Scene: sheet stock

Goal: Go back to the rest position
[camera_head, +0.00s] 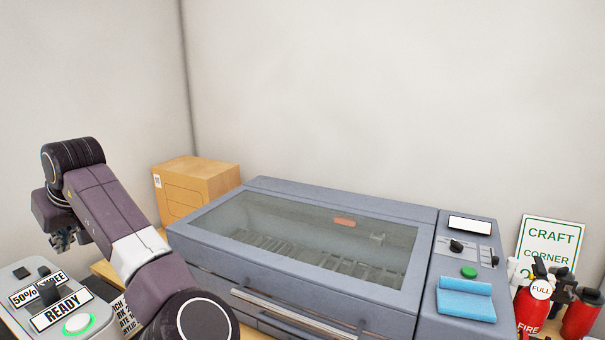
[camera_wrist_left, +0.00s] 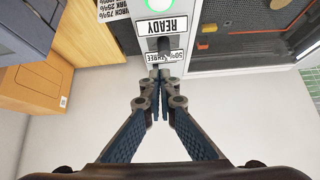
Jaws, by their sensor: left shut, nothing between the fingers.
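My left gripper (camera_head: 65,240) hangs at the left of the head view, above the far end of the grey control box. In the left wrist view its two blue-padded fingers (camera_wrist_left: 160,82) meet at the tips, shut with nothing between them. The control box (camera_head: 22,312) carries a READY label (camera_head: 61,309), a black knob and a green-lit button (camera_head: 78,324). The READY label also shows in the left wrist view (camera_wrist_left: 166,26), beyond the fingertips. My left arm crosses the lower left of the head view. My right gripper is not in view.
A grey machine (camera_head: 350,205) with a closed glass lid stands in the middle. Its right panel has a green button (camera_head: 468,272) and a folded blue cloth (camera_head: 466,300). A cardboard box (camera_head: 205,190) stands behind it. Red extinguishers (camera_head: 580,315) and a craft corner sign (camera_head: 553,245) are at right.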

